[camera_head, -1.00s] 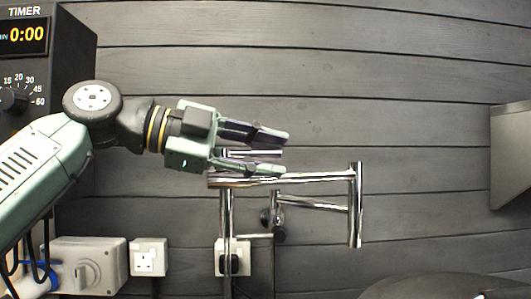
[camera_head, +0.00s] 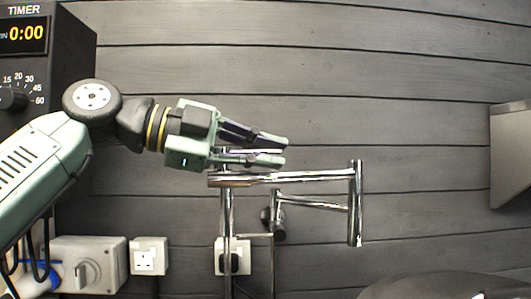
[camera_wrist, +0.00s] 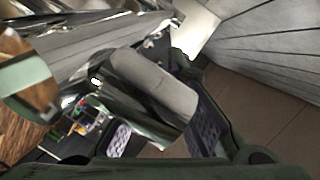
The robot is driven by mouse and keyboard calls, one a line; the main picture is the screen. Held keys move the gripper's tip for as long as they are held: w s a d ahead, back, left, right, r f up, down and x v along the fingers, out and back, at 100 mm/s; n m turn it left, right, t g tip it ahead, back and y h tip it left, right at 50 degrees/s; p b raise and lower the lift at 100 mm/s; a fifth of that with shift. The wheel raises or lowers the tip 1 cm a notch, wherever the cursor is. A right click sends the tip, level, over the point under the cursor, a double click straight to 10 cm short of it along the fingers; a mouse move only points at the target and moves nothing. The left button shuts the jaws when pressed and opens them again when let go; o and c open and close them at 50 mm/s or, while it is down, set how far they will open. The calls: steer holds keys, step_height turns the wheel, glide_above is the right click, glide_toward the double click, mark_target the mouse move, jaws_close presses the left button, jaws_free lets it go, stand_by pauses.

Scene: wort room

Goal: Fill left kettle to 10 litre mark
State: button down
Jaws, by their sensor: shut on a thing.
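A chrome tap (camera_head: 295,178) stands in front of the grey wall in the head view, with a horizontal spout that turns down at its right end. A second, thinner chrome pipe (camera_head: 310,203) shows behind it. My gripper (camera_head: 277,151) is at the top left of the tap, its fingers pointing right, closed about the tap's lever, which they mostly hide. In the wrist view a shiny metal cylinder (camera_wrist: 150,92) lies across the space between the fingers. A dark rounded rim (camera_head: 440,289) shows at the lower right; I cannot tell whether it is the left kettle. No litre marks are visible.
A timer box (camera_head: 45,60) reading 0:00 is at the upper left. Wall sockets (camera_head: 148,256) and a rotary switch (camera_head: 85,275) are at the lower left. A grey metal panel (camera_head: 510,155) is at the right edge. The wall above the tap is clear.

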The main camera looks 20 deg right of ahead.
steer(key=shift+f+t, duration=0.1)
steer(key=shift+t, duration=0.2)
steer(key=shift+w+n+t+b, duration=0.1)
steer(key=shift+n+t+b, duration=0.3)
steer(key=shift+b, duration=0.05)
steer(key=shift+w+d+n+t, duration=0.1)
steer(key=shift+w+n+t, duration=0.25)
steer(key=shift+n+t, duration=0.05)
steer(key=c, duration=1.6)
jaws_free()
steer(key=shift+c, duration=0.2)
steer(key=v, duration=1.2)
steer(key=shift+r, duration=0.25)
steer(key=shift+c, duration=0.4)
